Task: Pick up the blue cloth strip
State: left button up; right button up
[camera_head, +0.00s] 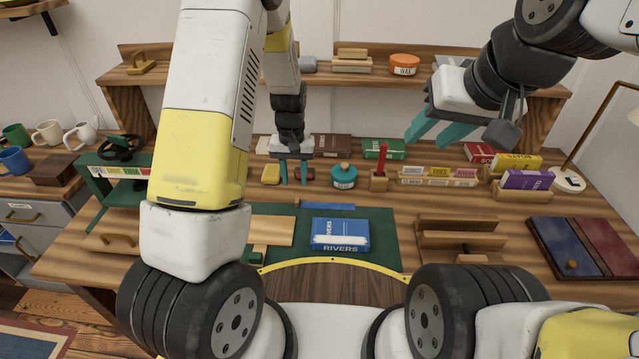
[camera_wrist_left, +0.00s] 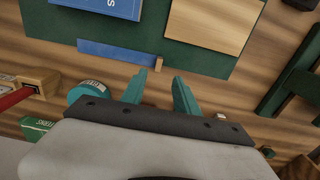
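The blue cloth strip (camera_head: 327,206) lies flat along the back edge of the green mat (camera_head: 380,240), and it also shows in the left wrist view (camera_wrist_left: 117,52). A small wooden piece (camera_wrist_left: 158,62) sits at one end of it. My left gripper (camera_head: 294,181) points down behind the strip, near that end, and is open with nothing between its teal fingers. In the left wrist view its fingertips (camera_wrist_left: 161,76) are apart, beside the strip's end and not touching it. My right gripper (camera_head: 429,141) is raised over the back right of the bench, fingers apart and empty.
A blue book (camera_head: 340,232) and a light wooden board (camera_head: 266,231) lie on the mat. Behind stand a teal jar (camera_head: 343,177), a wooden holder with a red stick (camera_head: 380,180) and a rack of small labelled blocks (camera_head: 438,177). A wooden stand (camera_head: 460,235) is right of the mat.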

aim_at(297, 200)
pick_arm(q)
notch_tip(297, 200, down, 8)
jog(key=shift+d+r, duration=0.15)
jog(key=shift+r, duration=0.05)
grip_shut()
